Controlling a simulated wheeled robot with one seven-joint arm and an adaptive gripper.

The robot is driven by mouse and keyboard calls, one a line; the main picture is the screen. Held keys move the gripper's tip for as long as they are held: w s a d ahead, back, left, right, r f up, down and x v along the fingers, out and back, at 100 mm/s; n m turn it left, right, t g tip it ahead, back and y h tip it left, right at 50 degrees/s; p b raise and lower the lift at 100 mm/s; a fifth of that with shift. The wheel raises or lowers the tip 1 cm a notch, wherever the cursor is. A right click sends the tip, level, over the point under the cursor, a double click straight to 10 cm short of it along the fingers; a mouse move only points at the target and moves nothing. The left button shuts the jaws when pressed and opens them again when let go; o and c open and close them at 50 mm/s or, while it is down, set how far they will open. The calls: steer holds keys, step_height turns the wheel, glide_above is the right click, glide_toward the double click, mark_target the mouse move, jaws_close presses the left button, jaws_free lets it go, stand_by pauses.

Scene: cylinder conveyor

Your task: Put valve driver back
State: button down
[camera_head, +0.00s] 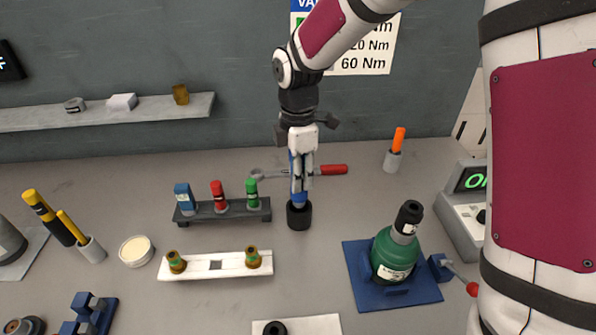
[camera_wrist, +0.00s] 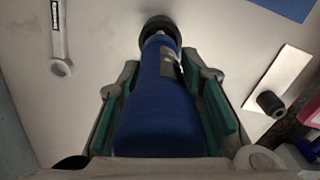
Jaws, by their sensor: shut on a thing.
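The blue valve driver (camera_head: 299,190) stands upright, its lower end at a black round holder (camera_head: 299,215) on the bench. It also shows in the wrist view as a large blue cylinder (camera_wrist: 158,110), with a dark ring (camera_wrist: 160,27) at its far end. My gripper (camera_head: 301,170) is shut around the driver from above; its green-lined fingers (camera_wrist: 165,95) lie on both sides of it. I cannot tell how deep the driver's tip sits in the holder.
A rack (camera_head: 234,211) with blue, red and green pieces stands left of the holder. A wrench (camera_head: 275,173) and a red-handled tool (camera_head: 330,170) lie behind. A green cylinder (camera_head: 394,255) on a blue base (camera_head: 357,268) stands right. A white strip (camera_head: 215,266) lies in front.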

steer(key=shift+f+b, duration=0.95)
steer(key=shift+f, duration=2.05)
steer(key=c, duration=1.1)
jaws_free()
steer(key=shift+o, duration=0.2)
steer(key=shift+r+p, duration=1.4)
steer(key=shift+r, duration=1.6)
steer(key=shift+d, duration=0.1)
